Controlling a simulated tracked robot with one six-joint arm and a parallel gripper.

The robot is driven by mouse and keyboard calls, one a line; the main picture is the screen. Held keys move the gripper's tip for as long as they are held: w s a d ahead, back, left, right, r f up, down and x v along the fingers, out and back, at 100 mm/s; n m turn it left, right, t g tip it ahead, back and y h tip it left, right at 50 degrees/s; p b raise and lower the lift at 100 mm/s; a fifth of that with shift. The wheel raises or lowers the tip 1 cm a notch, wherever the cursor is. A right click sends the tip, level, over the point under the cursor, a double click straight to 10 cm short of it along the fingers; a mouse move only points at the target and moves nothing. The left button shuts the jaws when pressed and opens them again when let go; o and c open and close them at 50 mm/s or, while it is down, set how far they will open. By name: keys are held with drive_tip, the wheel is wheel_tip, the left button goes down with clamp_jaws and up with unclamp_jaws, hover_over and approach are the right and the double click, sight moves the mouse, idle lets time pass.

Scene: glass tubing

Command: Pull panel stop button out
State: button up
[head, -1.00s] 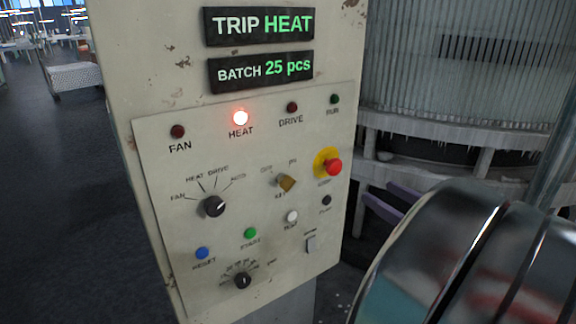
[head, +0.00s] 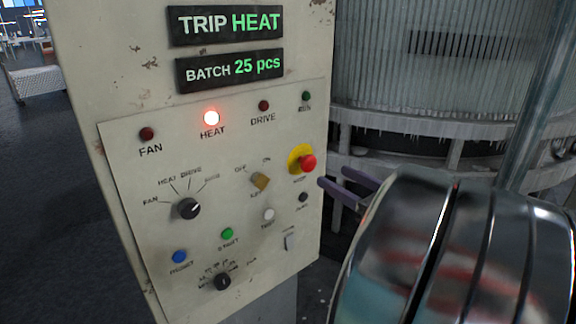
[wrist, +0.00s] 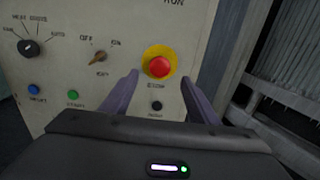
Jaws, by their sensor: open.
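The red stop button (head: 308,163) with its yellow surround (head: 296,158) sits at the right edge of the cream control panel (head: 130,225). In the wrist view the red button (wrist: 160,67) lies ahead of my gripper (wrist: 158,84), roughly centred between the two purple fingers. The fingers are apart and empty. In the head view my gripper (head: 345,182) shows as two purple fingers just right of the panel, below and right of the button. I cannot tell how far the fingertips are from the panel.
The heat lamp (head: 211,118) glows red; the display (head: 226,24) reads TRIP HEAT. A ribbed drum machine (head: 430,80) stands behind.

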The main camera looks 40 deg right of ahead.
sight(312, 164)
drive_tip(key=shift+w+a, duration=0.1)
drive_tip(key=shift+w, duration=3.85)
